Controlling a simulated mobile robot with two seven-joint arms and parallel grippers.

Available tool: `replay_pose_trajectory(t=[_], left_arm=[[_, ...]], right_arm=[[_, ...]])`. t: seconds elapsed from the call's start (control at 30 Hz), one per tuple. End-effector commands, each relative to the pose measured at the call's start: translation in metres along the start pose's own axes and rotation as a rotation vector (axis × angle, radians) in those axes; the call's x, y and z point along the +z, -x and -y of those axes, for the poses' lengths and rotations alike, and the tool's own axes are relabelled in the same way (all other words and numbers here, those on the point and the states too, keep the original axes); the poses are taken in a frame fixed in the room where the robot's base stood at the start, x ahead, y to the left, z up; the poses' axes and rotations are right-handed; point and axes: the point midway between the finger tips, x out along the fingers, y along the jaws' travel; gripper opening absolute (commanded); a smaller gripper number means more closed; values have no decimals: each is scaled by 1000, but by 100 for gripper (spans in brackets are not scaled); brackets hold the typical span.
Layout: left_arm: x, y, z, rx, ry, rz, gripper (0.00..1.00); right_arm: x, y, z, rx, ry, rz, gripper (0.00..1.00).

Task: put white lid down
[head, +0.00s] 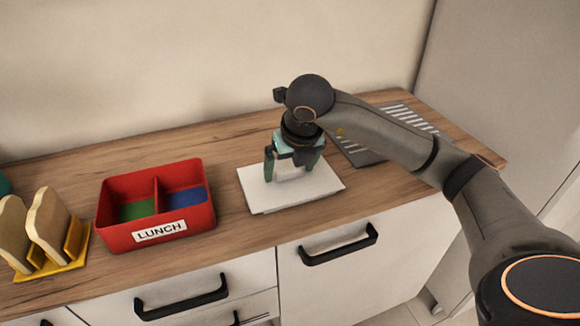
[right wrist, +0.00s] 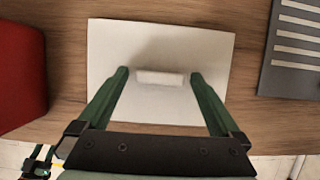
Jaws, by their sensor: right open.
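The white lid (head: 322,187) is a flat pale rectangle that lies on the wooden counter, right of the red lunch box (head: 160,235). In the right wrist view the lid (right wrist: 160,112) carries a short white bar handle (right wrist: 160,78) at its middle. My right gripper (head: 291,174) is over the lid, pointing down. Its two green fingers (right wrist: 159,74) are apart, one on each side of the handle, with gaps between them and it. I cannot tell whether the fingertips touch the lid.
The open red box has a divider, with green and blue floors inside. A yellow rack (head: 62,262) with bread slices stands at the far left. A grey striped tray (head: 410,118) lies behind my right arm. Bare counter (head: 228,160) shows around the lid. Drawers are below.

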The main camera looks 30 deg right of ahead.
Motion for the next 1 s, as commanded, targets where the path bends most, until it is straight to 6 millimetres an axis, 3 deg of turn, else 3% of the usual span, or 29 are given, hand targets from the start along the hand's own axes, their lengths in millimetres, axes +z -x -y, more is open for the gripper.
replay_pose_trajectory(t=[0.17,0.7,1.0], left_arm=[[-4,4,0,0,0,-1,50],[-15,13,-4,5,1,4,50],[-16,11,-5,7,0,5,50]], right_arm=[[2,9,0,1,0,2,100],[4,114,0,-1,0,5,100],[1,124,0,0,0,-1,100]])
